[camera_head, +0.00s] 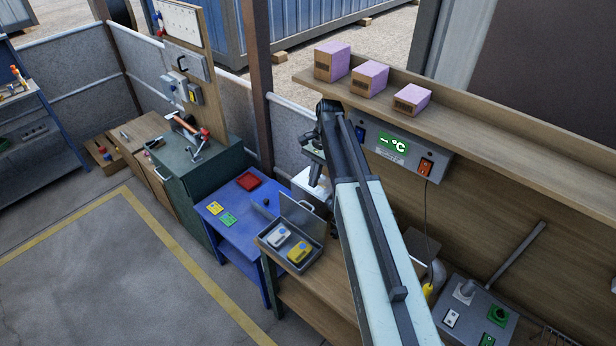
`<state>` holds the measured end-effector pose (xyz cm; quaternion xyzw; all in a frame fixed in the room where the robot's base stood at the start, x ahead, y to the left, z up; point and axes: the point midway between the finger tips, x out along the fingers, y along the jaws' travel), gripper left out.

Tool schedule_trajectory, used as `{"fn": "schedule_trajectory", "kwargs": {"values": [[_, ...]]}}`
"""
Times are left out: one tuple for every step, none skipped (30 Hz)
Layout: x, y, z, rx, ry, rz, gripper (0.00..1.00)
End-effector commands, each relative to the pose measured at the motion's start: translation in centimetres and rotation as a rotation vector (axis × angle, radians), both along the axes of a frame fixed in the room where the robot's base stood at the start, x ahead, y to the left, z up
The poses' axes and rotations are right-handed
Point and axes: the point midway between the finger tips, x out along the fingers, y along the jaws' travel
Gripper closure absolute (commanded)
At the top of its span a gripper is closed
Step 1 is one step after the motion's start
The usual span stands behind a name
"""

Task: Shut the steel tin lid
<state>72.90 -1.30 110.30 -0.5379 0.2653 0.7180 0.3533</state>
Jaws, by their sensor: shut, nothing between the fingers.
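The steel tin (268,243) stands on the wooden bench, left of my arm. Its lid (301,215) is open and stands up from the tin's far side, with a light handle at its top edge. Inside the tin lie a grey-white item (279,236) and a yellow item (299,252). My gripper (317,188) hangs down from the end of my arm, above and behind the raised lid in the picture. It is small and dark here; it looks shut and empty. I cannot tell whether it touches the lid.
A grey control box (475,315) is at lower right. Open floor lies left.

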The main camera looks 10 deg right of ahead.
Motion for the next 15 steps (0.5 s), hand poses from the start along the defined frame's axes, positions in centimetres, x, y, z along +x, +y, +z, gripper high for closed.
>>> {"fn": "schedule_trajectory", "kwargs": {"values": [[0.1,-0.1,0.2,0.0,0.003,-0.008,1.0],[0.1,-0.1,0.1,0.0,0.003,-0.01,1.0],[0.1,-0.2,0.0,0.0,0.003,-0.012,1.0],[0.0,-0.3,-0.1,0.0,0.003,-0.012,1.0],[0.0,-0.3,-0.2,0.001,0.003,-0.013,1.0],[0.0,-0.4,-0.5,0.0,0.003,-0.014,1.0],[-0.1,-0.4,-0.7,0.0,0.003,-0.014,1.0],[-0.1,-0.4,-1.0,0.001,0.002,-0.015,1.0],[-0.2,-0.3,-1.4,0.0,0.002,-0.015,1.0],[-0.2,-0.3,-1.8,0.0,0.002,-0.016,1.0],[-0.3,-0.3,-2.3,0.0,0.002,-0.016,1.0],[-0.4,-0.1,-3.0,0.0,0.002,-0.016,1.0],[-0.5,-0.1,-3.5,0.0,0.002,-0.016,1.0],[-0.6,0.0,-4.1,0.0,0.002,-0.016,1.0],[-0.7,0.2,-4.9,0.0,0.001,-0.016,1.0]]}}
